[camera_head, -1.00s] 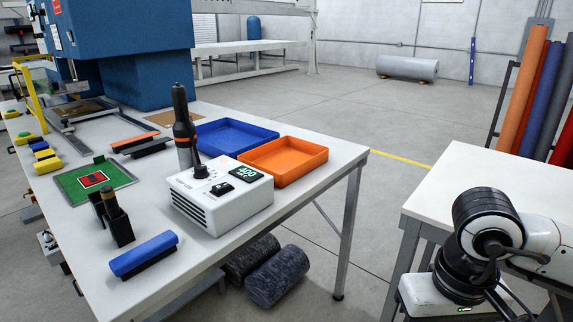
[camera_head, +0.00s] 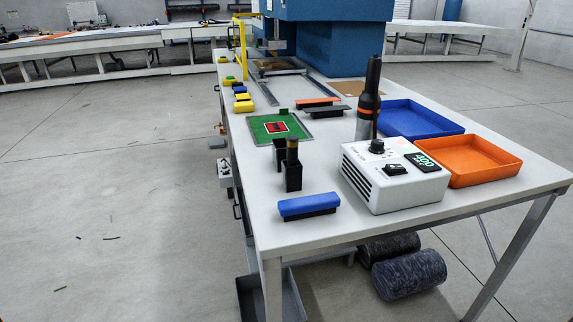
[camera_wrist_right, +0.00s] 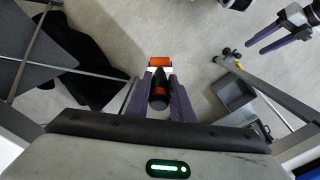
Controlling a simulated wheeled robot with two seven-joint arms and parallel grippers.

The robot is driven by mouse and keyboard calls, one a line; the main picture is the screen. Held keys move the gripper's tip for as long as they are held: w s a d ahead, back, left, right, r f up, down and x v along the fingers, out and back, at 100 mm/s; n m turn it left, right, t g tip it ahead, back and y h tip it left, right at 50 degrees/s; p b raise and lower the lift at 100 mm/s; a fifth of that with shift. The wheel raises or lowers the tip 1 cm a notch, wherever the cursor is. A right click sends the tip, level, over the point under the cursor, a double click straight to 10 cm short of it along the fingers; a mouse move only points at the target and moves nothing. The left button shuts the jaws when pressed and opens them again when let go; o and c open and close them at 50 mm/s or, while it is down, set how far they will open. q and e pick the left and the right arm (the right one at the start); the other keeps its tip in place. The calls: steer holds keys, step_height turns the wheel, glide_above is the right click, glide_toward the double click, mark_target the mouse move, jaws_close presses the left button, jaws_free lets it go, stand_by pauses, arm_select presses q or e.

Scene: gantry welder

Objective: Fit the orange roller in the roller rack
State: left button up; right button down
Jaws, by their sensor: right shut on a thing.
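The orange roller (camera_wrist_right: 160,62) shows at the top of a dark handle in the right wrist view. My right gripper (camera_wrist_right: 160,88) is shut on the handle between its purple fingers, above the grey floor. My left gripper (camera_wrist_right: 257,40) is at the upper right of that view, its purple fingers apart and empty. In the head view, a small black stand (camera_head: 293,177) with a brass-topped upright stands on the table, behind the blue-topped block (camera_head: 309,206). It may be the roller rack; I cannot tell for sure. Neither gripper shows in the head view.
The white table (camera_head: 330,235) holds a welder control box (camera_head: 395,178) with a hot-air tool (camera_head: 369,95), a blue tray (camera_head: 420,118), an orange tray (camera_head: 485,178) and a green mat (camera_head: 268,128). Dark rolls (camera_head: 410,275) lie beneath.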

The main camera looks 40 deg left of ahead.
steer(key=shift+r, duration=0.15)
steer(key=shift+r+p, duration=2.2)
steer(key=shift+r, duration=2.55)
